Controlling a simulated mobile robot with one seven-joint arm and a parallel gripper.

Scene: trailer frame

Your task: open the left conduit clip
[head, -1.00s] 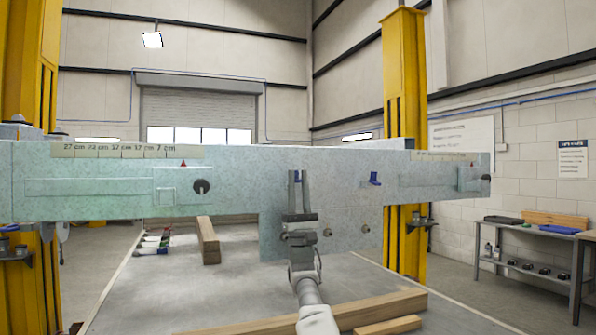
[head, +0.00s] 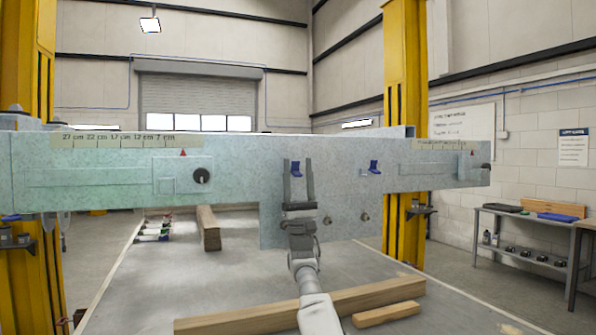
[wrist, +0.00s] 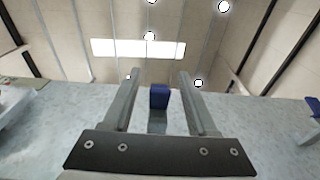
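The left conduit clip (head: 295,168) is a small dark blue piece on the face of the pale speckled trailer frame (head: 100,170). In the wrist view the blue clip (wrist: 159,96) shows between my two grey fingers, with a gap on either side. My gripper (head: 299,170) is open and empty, its fingers pointing up, one on each side of the clip in the picture. I cannot tell how far in front of the clip the fingers are. The clip's lower part is hard to make out. A similar blue clip (head: 375,167) sits to the right, clear of my gripper.
A black round knob (head: 202,175) is on the frame to the left. Two small round fittings (head: 364,216) sit below the clips. Wooden beams (head: 385,314) lie on the floor below my arm. Yellow posts (head: 405,100) stand behind the frame. The space around the gripper looks free.

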